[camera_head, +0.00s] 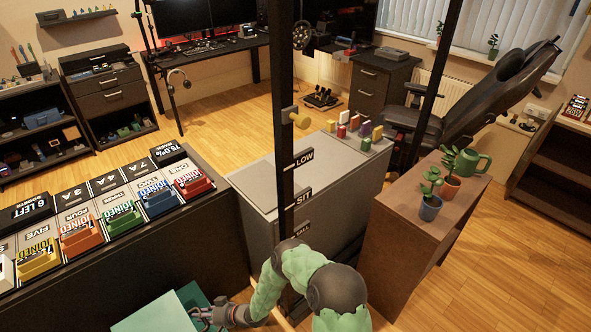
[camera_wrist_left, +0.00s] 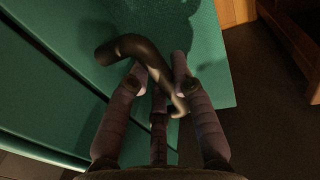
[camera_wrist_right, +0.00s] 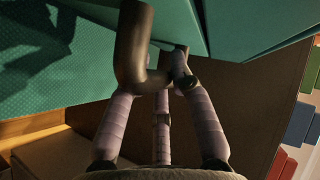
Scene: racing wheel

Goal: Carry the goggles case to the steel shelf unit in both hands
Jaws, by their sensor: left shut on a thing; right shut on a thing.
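The goggles case (camera_head: 160,312) is a teal box at the bottom edge of the head view, cut off by the frame. It fills much of the left wrist view (camera_wrist_left: 50,80) and the upper part of the right wrist view (camera_wrist_right: 90,75). My right gripper (camera_head: 205,315) is shut on a dark curved handle at its side; the right wrist view shows the fingers (camera_wrist_right: 158,78) on that handle. In the left wrist view my left gripper (camera_wrist_left: 160,78) is shut on another dark curved handle. My left gripper is outside the head view. I cannot tell which furniture is the steel shelf unit.
A dark counter with labelled coloured trays (camera_head: 122,218) lies at the left. A grey cabinet (camera_head: 255,190) and a brown bench (camera_head: 390,218) with potted plants stand ahead. A black post (camera_head: 285,120) rises close in front. Dark shelves (camera_head: 40,130) stand far left. Wooden floor (camera_head: 220,110) is open behind.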

